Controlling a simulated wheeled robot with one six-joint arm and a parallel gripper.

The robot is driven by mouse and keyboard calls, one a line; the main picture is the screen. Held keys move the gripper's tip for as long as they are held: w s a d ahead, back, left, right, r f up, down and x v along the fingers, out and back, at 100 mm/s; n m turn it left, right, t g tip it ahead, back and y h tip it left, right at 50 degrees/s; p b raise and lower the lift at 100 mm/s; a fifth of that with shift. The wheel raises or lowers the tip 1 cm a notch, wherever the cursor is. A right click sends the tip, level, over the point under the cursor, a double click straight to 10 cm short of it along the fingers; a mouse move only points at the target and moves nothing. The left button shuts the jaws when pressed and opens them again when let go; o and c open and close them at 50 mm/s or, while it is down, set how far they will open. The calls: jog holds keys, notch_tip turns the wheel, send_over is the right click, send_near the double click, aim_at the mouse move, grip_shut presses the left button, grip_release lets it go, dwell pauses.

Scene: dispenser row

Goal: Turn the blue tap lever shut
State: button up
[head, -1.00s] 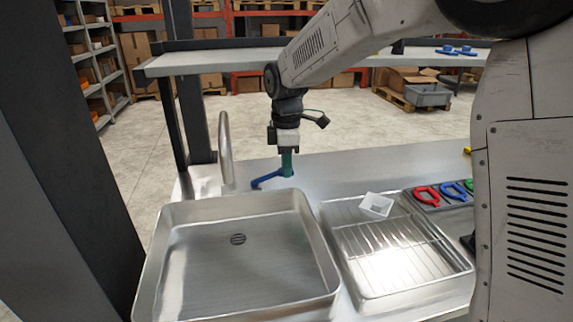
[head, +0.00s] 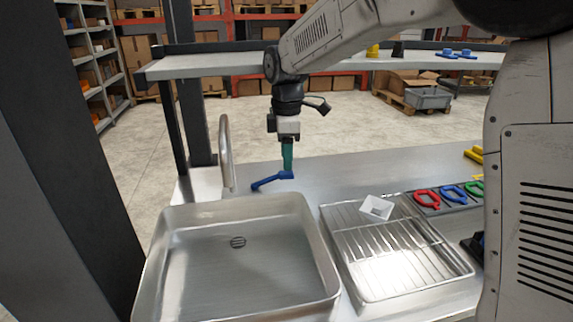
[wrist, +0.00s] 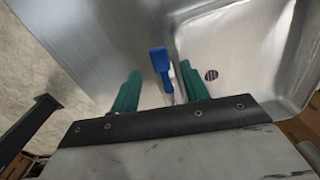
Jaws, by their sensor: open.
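The blue tap lever (head: 268,182) lies low over the steel counter behind the sink, right of the curved metal tap spout (head: 226,152). Its arm runs left and slightly toward the sink from a thicker right end. My gripper (head: 287,167) points down with its teal fingertips just above or at that right end. In the wrist view the fingers are apart, and the blue lever (wrist: 160,62) shows between them with a gap on each side. I cannot tell whether a finger touches it.
Red, blue and green handles lie farther right. A raised shelf (head: 215,64) crosses behind my arm. The counter right of the lever is clear.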

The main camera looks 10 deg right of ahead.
notch_tip(320, 180, up, 4)
jog(key=shift+r, duration=0.1)
